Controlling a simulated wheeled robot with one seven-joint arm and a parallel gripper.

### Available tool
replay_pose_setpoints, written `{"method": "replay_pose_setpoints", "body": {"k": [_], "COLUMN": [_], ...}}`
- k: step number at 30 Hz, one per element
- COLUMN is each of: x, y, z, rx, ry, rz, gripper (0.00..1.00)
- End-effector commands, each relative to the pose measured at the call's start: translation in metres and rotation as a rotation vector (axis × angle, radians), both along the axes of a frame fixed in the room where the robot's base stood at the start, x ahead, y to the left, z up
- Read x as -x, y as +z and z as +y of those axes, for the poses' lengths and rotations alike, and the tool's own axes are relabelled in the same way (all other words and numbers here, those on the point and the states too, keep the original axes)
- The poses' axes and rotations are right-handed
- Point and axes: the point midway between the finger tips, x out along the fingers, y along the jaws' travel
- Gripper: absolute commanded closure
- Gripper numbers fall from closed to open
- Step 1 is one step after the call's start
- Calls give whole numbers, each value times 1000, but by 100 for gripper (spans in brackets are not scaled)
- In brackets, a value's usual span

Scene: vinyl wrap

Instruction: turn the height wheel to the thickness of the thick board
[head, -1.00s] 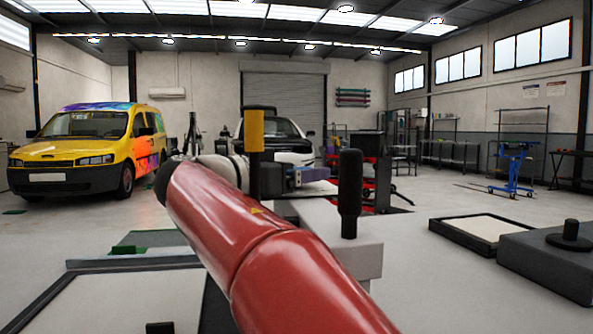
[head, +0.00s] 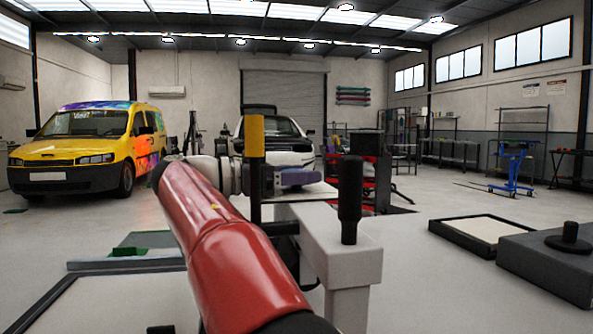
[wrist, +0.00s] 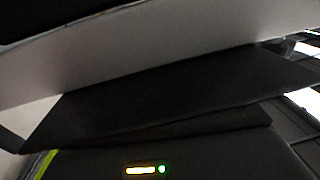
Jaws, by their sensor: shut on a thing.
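My gripper (head: 280,179) is beyond the yellow-topped post in the head view, at the end of my red arm. Its jaws are shut on a flat blue-violet thing (head: 304,177); I cannot tell whether this is the height wheel. The fingertips are too small to make out. The wrist view shows a broad dark slab (wrist: 160,95) under a pale panel (wrist: 130,55), very close and dim. I cannot tell which object is the thick board.
A pale grey stand (head: 345,262) with a black upright handle (head: 350,200) is right of my arm. A yellow-topped black post (head: 256,150) rises beside the arm. A dark box with a black knobbed disc (head: 568,243) and a framed tray (head: 480,229) lie right.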

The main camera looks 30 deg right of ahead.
Motion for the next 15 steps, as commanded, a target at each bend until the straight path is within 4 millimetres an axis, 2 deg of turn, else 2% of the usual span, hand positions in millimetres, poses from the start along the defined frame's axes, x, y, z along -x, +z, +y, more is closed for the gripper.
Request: {"method": "replay_pose_setpoints", "body": {"k": [10, 11, 15], "x": [0, 0, 0], "y": [1, 1, 1], "z": [0, 0, 0], "rx": [2, 2, 1], "ry": [-21, -21, -21], "rz": [-1, -1, -1], "gripper": [61, 37, 19]}}
